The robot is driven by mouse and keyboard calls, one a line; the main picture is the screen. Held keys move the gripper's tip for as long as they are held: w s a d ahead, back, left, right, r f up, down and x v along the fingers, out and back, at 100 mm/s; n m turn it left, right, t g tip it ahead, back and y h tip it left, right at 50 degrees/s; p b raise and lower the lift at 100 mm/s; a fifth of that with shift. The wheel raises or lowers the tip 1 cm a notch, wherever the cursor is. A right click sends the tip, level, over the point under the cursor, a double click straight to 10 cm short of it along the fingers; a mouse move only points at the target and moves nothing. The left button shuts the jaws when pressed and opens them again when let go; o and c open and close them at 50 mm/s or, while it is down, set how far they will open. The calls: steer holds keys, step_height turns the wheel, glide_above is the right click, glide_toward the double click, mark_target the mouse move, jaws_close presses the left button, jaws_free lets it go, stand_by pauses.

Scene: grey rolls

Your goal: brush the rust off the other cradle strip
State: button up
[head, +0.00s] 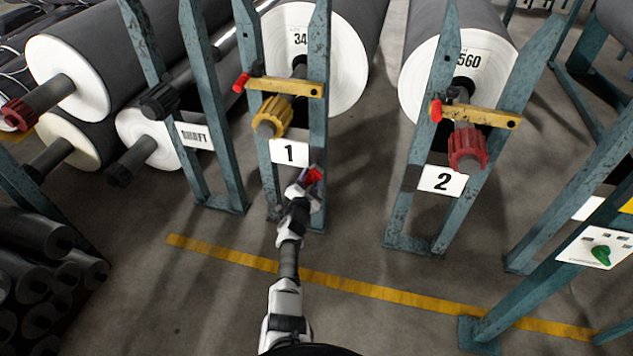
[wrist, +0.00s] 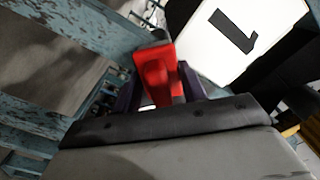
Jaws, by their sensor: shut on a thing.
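My gripper (head: 308,183) is in front of the right upright of stand 1, just below the white "1" sign (head: 289,152). It is shut on a red tool (head: 315,175). In the wrist view the red tool (wrist: 156,75) sits between dark purple fingers, with a dark edge at its far end. I cannot tell whether it has bristles or touches the upright. The "1" sign (wrist: 235,40) is close behind it there. Stand 1 (head: 318,90) and stand 2 (head: 439,85) have worn teal paint with dark patches. No cradle strip or rust is clearly distinguishable.
Yellow bars (head: 290,86) (head: 478,116) with red knobs cross both stands. A yellow-orange hub (head: 270,118) and red hub (head: 466,148) stick out. Dark rolls (head: 35,240) are stacked at left. A green-switch panel (head: 600,250) is at right. Floor between the stands is clear.

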steer(key=shift+w+a+r, duration=0.25)
steer(key=shift+w+a, duration=0.1)
steer(key=shift+a, duration=0.2)
steer(key=shift+c, duration=0.3)
steer(key=shift+s+a+r+p, duration=0.2)
steer(key=shift+s+p, duration=0.35)
steer(key=shift+p, duration=0.2)
steer(key=p+v, duration=0.3)
steer(key=v, duration=0.1)
steer(key=shift+s+f, duration=0.15)
steer(key=shift+s+a+f+p, duration=0.1)
steer(key=shift+s+f+p, duration=0.1)
steer(key=shift+s+p, duration=0.2)
